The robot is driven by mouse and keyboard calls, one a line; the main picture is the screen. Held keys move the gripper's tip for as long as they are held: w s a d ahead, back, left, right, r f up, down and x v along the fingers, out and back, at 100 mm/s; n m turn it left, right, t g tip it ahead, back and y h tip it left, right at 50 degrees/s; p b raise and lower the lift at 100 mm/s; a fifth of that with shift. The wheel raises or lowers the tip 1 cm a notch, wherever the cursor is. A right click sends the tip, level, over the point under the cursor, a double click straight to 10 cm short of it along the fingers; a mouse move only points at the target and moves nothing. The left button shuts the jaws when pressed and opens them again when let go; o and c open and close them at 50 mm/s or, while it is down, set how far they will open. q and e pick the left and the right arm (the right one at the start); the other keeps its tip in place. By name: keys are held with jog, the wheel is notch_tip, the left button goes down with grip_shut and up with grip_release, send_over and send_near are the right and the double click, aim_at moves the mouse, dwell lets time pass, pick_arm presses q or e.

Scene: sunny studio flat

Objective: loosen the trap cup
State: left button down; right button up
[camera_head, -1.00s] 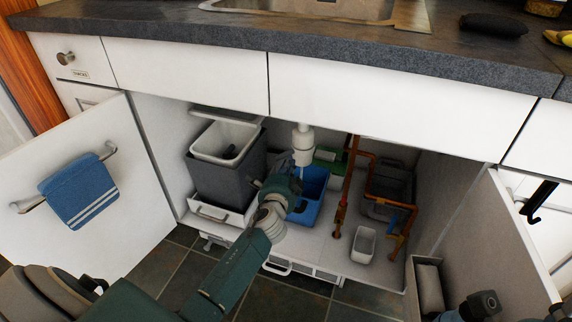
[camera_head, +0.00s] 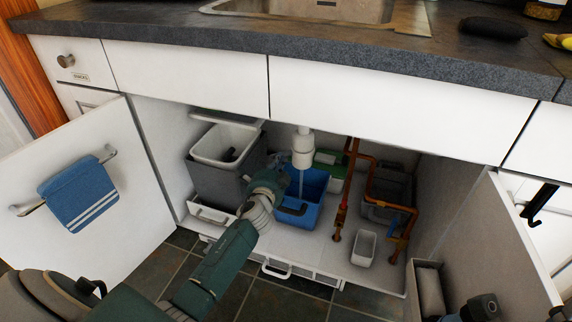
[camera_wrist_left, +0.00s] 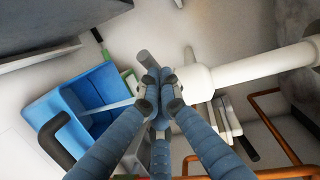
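The white trap cup (camera_head: 302,158) hangs under the sink, below the white drain pipe. It also shows in the left wrist view (camera_wrist_left: 192,82), just right of my fingertips. A thin pale stream, like water, runs from below it into the blue bucket (camera_head: 313,186). My left gripper (camera_head: 283,167) is in the cabinet, left of the cup in the head view. In the left wrist view its fingertips (camera_wrist_left: 158,92) meet, with nothing clearly held between them. They partly cover the cup's lower end, and I cannot tell whether they touch it. My right gripper's fingers are out of view.
A grey bin (camera_head: 217,179) stands left of the bucket. Copper pipes (camera_head: 344,195), a small white tub (camera_head: 364,248) and a dark crate (camera_head: 388,190) are on the right. Open doors flank the cabinet, the left one (camera_head: 75,260) holding a blue towel (camera_head: 78,193).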

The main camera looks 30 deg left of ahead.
pick_arm(q)
jog(key=v, duration=1.2)
jog(key=shift+s+f, duration=0.1)
